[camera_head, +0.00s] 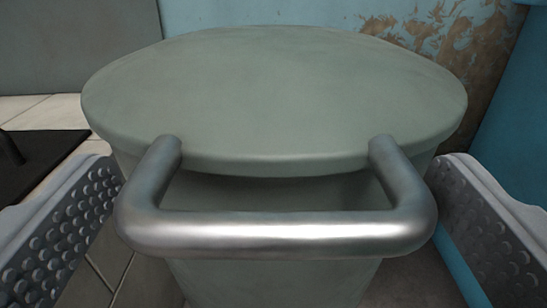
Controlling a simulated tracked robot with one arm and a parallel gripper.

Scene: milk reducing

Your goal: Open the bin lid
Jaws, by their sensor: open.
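The bin lid (275,95) is a grey-green oval that fills the middle of the view and lies shut on the bin. A shiny metal handle (275,232) sticks out from the lid's front edge towards me. The bin body (270,283) shows below and through the handle; its base is out of view. My gripper (273,235) is open, with one studded finger at the left edge and one at the right edge. The handle lies between the fingers, with a gap on each side, and neither finger appears to touch it.
A blue wall (235,12) with brown stains stands behind the bin, and another blue wall (515,110) is close on the right. A grey panel (75,45) stands at the back left. A dark flat object (40,160) lies on the tiled floor (45,112) at left.

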